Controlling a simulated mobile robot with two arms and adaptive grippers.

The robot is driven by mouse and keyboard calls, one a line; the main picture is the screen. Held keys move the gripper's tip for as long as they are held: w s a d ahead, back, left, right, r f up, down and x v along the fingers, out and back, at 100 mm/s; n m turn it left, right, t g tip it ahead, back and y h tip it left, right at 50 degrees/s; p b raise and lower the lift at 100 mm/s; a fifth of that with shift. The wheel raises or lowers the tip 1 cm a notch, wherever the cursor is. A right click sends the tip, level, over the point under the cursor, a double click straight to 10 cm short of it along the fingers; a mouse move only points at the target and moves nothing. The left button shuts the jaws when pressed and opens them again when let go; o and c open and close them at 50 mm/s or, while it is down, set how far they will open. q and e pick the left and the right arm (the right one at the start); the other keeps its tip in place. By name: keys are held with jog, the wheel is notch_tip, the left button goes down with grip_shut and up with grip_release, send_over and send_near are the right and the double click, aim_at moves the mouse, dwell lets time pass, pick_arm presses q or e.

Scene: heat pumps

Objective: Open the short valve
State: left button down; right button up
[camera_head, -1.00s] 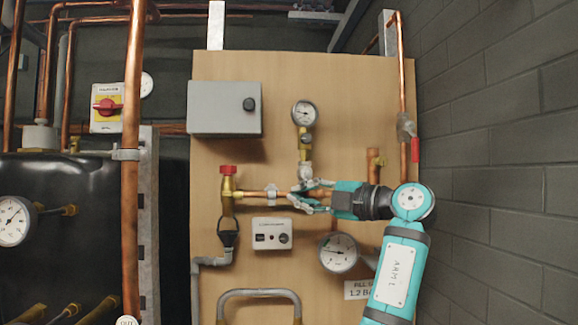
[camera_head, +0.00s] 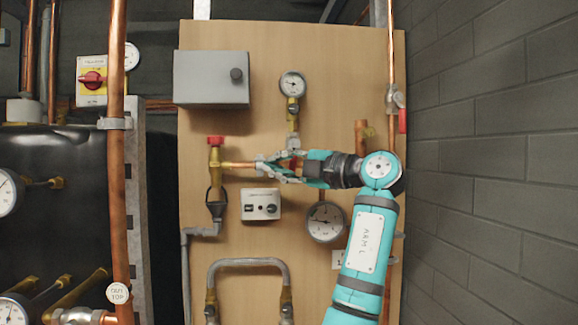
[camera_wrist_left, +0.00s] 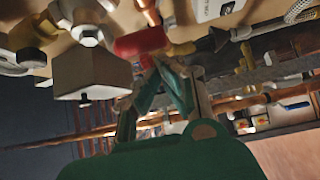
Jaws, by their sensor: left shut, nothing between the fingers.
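A brass valve with a red cap (camera_head: 215,140) stands upright on the left of the wooden board. Another valve with a red lever (camera_head: 403,121) sits on the copper pipe at the board's right edge. I cannot tell which one is the short valve. My left gripper (camera_head: 266,168) is in front of the short copper pipe right of the brass valve, fingers pointing left, shut and empty. In the left wrist view its fingertips (camera_wrist_left: 168,66) appear just below a red valve part (camera_wrist_left: 141,42); contact is unclear. My right gripper is out of view.
Around my left gripper are a pressure gauge (camera_head: 292,84) above, a small white control box (camera_head: 260,204) below, and a larger gauge (camera_head: 325,221) below right. A grey box (camera_head: 211,79) is upper left. A brick wall (camera_head: 500,170) bounds the right side.

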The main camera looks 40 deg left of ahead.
pick_arm(q)
jog(key=d+b, duration=0.1)
jog(key=d, duration=0.9)
jog(key=shift+s+f+b, duration=0.2)
jog(key=shift+b, duration=0.2)
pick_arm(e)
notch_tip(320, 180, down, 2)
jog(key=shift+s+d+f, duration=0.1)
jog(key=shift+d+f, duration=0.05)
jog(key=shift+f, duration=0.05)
pick_arm(q)
jog(key=shift+w+a+f, duration=0.1)
jog(key=shift+a, duration=0.05)
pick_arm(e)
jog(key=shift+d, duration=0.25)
